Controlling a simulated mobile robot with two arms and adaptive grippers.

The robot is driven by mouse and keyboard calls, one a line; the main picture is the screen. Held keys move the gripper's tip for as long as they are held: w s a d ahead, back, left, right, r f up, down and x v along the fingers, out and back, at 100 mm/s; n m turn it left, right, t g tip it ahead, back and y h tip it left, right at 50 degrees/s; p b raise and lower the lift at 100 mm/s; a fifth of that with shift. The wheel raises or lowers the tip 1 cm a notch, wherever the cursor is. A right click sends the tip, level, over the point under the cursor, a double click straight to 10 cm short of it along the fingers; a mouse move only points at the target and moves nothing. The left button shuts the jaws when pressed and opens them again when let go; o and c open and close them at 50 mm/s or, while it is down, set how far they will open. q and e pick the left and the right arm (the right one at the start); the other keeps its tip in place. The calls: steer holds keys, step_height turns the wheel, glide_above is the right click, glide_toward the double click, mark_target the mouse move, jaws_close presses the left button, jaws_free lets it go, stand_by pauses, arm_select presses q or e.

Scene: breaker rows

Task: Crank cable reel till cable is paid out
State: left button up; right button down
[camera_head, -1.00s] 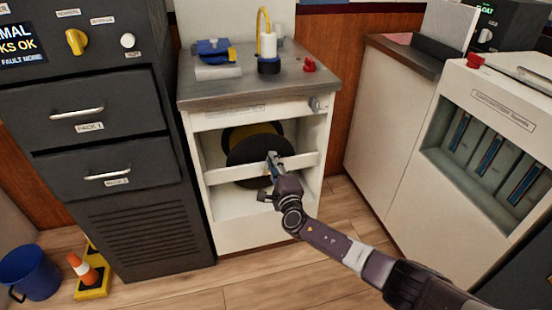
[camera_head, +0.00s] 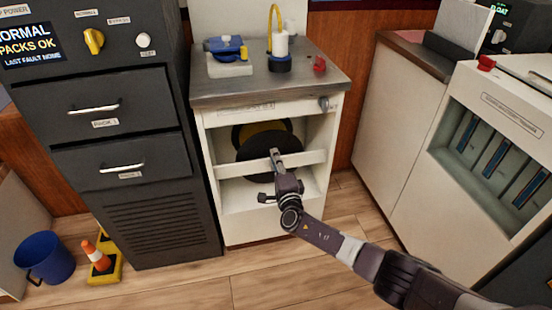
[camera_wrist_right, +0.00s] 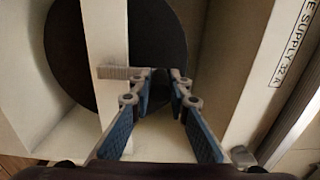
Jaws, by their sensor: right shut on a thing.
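The cable reel (camera_head: 252,146) sits inside the open-fronted white cabinet, a black disc with yellow cable (camera_head: 263,128) partly showing behind it. A white crossbar (camera_head: 232,167) hides part of the disc. In the right wrist view, the reel's black disc (camera_wrist_right: 65,50) fills the upper middle behind the crossbar. My right gripper (camera_head: 275,153) reaches to the reel's front at the crossbar. In the wrist view, its fingers (camera_wrist_right: 161,80) close on a small dark part in front of the disc, apparently the crank handle, mostly hidden by the fingers. My left gripper is out of view.
A dark drawer cabinet (camera_head: 60,130) stands left, white units (camera_head: 385,130) right. A cone (camera_head: 98,257) and blue bucket (camera_head: 45,258) stand lower left.

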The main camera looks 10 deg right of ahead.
steer(key=shift+a, duration=0.15)
steer(key=c, duration=1.8)
jaws_free()
steer(key=shift+s, duration=0.1)
steer(key=s, duration=1.2)
steer(key=shift+d, duration=0.2)
